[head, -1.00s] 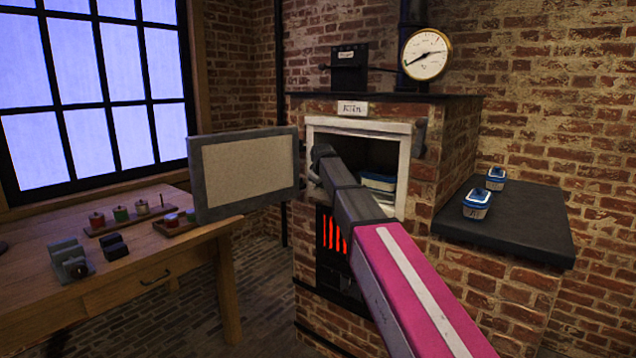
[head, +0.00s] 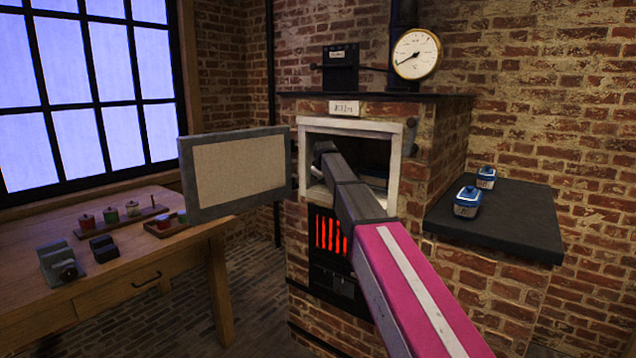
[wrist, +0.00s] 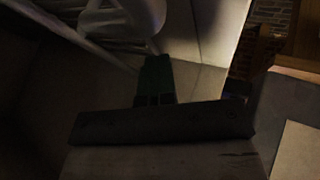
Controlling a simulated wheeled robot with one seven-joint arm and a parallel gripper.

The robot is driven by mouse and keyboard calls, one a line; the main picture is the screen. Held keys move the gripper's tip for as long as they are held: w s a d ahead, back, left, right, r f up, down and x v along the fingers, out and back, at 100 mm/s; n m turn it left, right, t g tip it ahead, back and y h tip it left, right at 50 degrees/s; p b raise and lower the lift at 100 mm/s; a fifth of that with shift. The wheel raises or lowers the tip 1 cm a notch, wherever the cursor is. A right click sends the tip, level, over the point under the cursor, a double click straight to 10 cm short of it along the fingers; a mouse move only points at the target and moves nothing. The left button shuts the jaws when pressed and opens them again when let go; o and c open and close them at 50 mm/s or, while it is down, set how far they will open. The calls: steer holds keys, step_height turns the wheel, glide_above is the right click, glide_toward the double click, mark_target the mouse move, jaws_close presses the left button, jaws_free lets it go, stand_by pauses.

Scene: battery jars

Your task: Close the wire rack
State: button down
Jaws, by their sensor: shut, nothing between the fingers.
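The kiln (head: 349,108) stands open, and my arm reaches into its white-framed opening. The wire rack shows as pale rods (wrist: 50,18) at the upper left of the dark wrist view; how far it is pulled out is hard to tell. A pale rounded thing, too dim to name, sits by the rods. My gripper (wrist: 157,62) is shut and empty, its dark green fingers pointing up the picture close to the rods; I cannot tell whether they touch. In the head view the gripper is hidden inside the kiln, and my arm covers most of the chamber.
The kiln door (head: 236,172) hangs open to the left. Two blue-and-white jars (head: 467,202) stand on the dark side shelf (head: 525,232) at the right. A wooden bench (head: 130,262) with small pots is at the left. Red bars glow below the opening.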

steer(key=shift+w+d, duration=0.15)
steer(key=shift+w, duration=0.05)
steer(key=s+a, duration=0.1)
steer(key=s, duration=0.1)
steer(key=s+a, duration=0.1)
steer(key=shift+s+a, duration=0.2)
steer(key=shift+s, duration=0.2)
steer(key=v, duration=1)
steer(key=s+d+f+m+g, duration=0.15)
steer(key=s+d+f, duration=0.3)
steer(key=f, duration=0.45)
steer(key=s+d+f+m+g, duration=0.1)
steer(key=s+d+f+m, duration=0.15)
steer(key=s+f, duration=0.45)
steer(key=s+d+f+m+g, duration=0.1)
steer(key=s+d+f, duration=0.25)
steer(key=f, duration=0.75)
steer(key=s+d+f+m+g, duration=0.2)
steer(key=s+d+f, duration=0.2)
steer(key=s+f, duration=0.5)
steer(key=s+d+f+m+g, duration=0.2)
steer(key=s+d+f, duration=0.2)
steer(key=s+f, duration=0.5)
steer(key=s, duration=0.2)
steer(key=shift+s+m, duration=0.3)
steer(key=shift+s, duration=0.05)
